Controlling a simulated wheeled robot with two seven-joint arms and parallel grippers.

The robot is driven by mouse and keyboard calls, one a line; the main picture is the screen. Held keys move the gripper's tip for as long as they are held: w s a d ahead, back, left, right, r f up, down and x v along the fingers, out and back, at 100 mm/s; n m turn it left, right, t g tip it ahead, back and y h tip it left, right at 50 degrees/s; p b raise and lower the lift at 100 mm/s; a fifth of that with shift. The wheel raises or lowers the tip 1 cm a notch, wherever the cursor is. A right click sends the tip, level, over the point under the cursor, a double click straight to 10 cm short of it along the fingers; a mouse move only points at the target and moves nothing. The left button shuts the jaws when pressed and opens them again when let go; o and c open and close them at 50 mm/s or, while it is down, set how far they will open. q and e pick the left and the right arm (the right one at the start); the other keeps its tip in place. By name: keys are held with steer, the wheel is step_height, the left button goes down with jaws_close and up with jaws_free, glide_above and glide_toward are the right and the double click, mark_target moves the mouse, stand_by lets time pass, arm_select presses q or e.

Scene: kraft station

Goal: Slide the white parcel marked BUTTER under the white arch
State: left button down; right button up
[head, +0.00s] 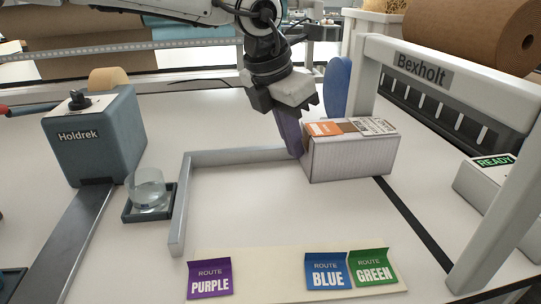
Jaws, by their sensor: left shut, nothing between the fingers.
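The white parcel (348,158) lies on the table right of the middle, with an orange and white label on top; I cannot read the word BUTTER on it. The white arch (445,75), marked Bexholt, stands just to its right, and the parcel is left of the opening. My left gripper (297,154) is shut and empty, pointing down at the parcel's left end. Its fingertips are at or very near that end; I cannot tell if they touch. My right gripper is not in view.
A grey angled rail (185,190) lies left of the parcel. A glass (148,188) on a dark coaster and a blue-grey Holdrek machine (95,140) stand farther left. PURPLE (209,280), BLUE (328,272) and GREEN (373,268) cards stand in front.

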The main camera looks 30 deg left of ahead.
mark_target(307, 134)
arm_select(q)
steer(key=shift+w+d, duration=0.3)
steer(key=shift+d, duration=0.05)
steer(key=shift+w+d+p, duration=0.55)
steer(key=shift+w+d, duration=0.4)
steer(key=shift+d, duration=0.15)
steer(key=shift+w+d+p, duration=0.4)
steer(key=shift+d, duration=0.1)
steer(key=shift+s+a+b, duration=0.6)
steer(key=shift+s+a, duration=0.05)
steer(key=shift+a, duration=0.15)
steer(key=w+p+v, duration=0.2)
steer(key=p+v, duration=0.4)
steer(key=v, duration=0.4)
steer(key=shift+a+r, duration=0.2)
steer(key=shift+r, duration=0.15)
